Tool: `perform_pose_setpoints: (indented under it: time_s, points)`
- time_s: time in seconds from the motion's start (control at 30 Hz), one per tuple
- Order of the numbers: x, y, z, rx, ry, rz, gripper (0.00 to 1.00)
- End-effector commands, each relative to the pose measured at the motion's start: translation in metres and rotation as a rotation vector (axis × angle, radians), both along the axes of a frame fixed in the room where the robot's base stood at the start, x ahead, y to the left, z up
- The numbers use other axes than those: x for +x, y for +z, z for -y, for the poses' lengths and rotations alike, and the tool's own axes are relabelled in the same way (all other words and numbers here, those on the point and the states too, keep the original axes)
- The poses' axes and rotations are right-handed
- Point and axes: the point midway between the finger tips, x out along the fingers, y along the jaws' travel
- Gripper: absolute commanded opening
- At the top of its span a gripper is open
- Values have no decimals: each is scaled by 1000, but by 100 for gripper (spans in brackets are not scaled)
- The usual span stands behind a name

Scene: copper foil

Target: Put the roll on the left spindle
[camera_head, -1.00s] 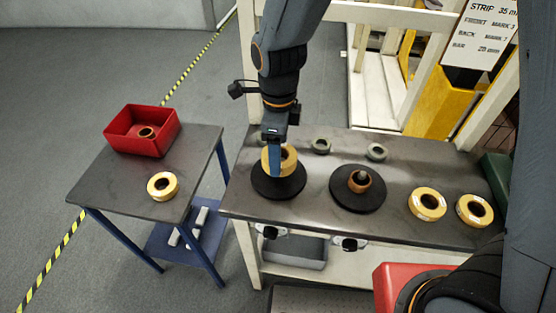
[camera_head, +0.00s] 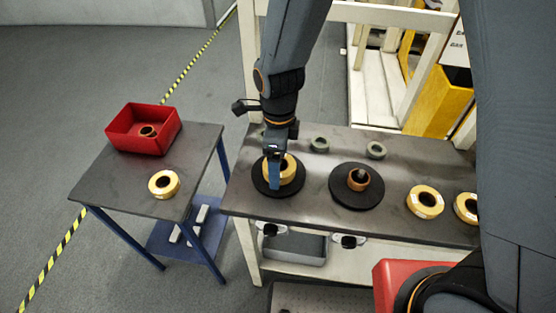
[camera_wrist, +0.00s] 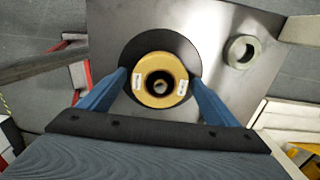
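A yellow roll (camera_head: 287,163) with a dark core is over the left black disc (camera_head: 262,188). My gripper (camera_head: 274,172) is upright above that disc, with a blue finger in front of the roll. In the wrist view the blue fingers (camera_wrist: 160,85) press on either side of the roll (camera_wrist: 160,97), above the black disc (camera_wrist: 150,41). A small shape, apparently the left spindle's tip, shows inside the roll's hole. I cannot tell whether the roll's underside touches the disc. The right disc (camera_head: 345,196) carries a small copper-coloured roll (camera_head: 359,180) around its spindle.
Two yellow rolls (camera_head: 425,201) (camera_head: 467,207) lie on the right of the bench. Grey rings (camera_head: 319,144) (camera_head: 376,150) lie behind the discs. The left side table (camera_head: 125,190) holds another yellow roll (camera_head: 164,184) and a red bin (camera_head: 160,143) with a copper-coloured roll inside.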

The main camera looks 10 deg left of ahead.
Motion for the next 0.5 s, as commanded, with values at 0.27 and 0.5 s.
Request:
perform_pose_setpoints:
  time_s: [0.27, 0.5]
  points:
    - [0, 2, 0, 1, 0, 1, 84]
    - [1, 24, -1, 2, 0, 3, 84]
